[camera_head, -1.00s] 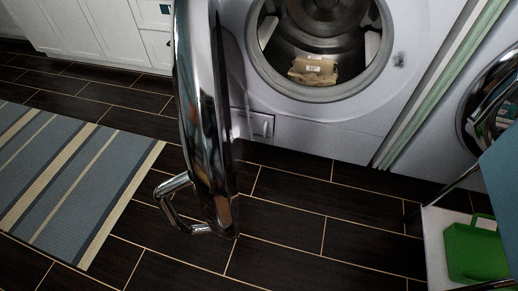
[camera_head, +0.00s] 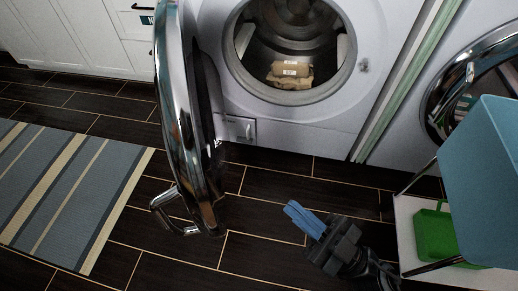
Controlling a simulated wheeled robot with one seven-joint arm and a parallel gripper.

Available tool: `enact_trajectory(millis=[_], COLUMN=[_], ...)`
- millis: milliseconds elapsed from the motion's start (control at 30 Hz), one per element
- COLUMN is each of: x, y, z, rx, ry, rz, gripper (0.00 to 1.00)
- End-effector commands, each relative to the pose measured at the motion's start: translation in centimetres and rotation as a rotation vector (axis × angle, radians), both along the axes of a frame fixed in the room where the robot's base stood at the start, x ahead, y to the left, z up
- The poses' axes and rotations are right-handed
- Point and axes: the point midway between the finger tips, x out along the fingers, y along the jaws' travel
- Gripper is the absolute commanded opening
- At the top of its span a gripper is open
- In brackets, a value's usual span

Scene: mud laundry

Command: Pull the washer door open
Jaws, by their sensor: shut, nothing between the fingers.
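The washer (camera_head: 300,128) is white and stands at the top middle of the head view. Its round chrome door (camera_head: 178,110) is swung wide open to the left, seen nearly edge-on. The chrome door handle (camera_head: 167,211) juts from the lower left of the door. The drum opening (camera_head: 290,50) is exposed, with tan folded items (camera_head: 290,72) lying in it. My gripper (camera_head: 298,216) has blue fingers pressed together, with nothing between them. It is over the floor, right of the door and handle and apart from both.
A cart with a blue bin (camera_head: 490,165) and a green container (camera_head: 437,236) stands at the right. A second machine with a closed chrome door (camera_head: 440,90) is behind it. A striped rug (camera_head: 65,190) lies at the left. Dark tiled floor is clear in the middle.

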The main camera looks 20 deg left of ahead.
Motion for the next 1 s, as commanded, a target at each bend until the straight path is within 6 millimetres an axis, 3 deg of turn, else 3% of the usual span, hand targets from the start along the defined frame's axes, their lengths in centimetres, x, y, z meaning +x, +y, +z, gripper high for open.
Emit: enact_trajectory(millis=[33,233,567,767,1000], x=[1.1,4.0,8.0,8.4,6.5], y=[1.0,3.6,4.2,4.2,6.7], z=[1.0,2.3,4.7,5.1,5.0], rx=[-0.029,-0.195,-0.501,-0.561,-0.561], ry=[-0.014,-0.008,0.078,0.104,0.102], rz=[0.08,0.402,0.772,0.83,0.832], gripper=[0.0,0.0,0.0,0.0,0.0])
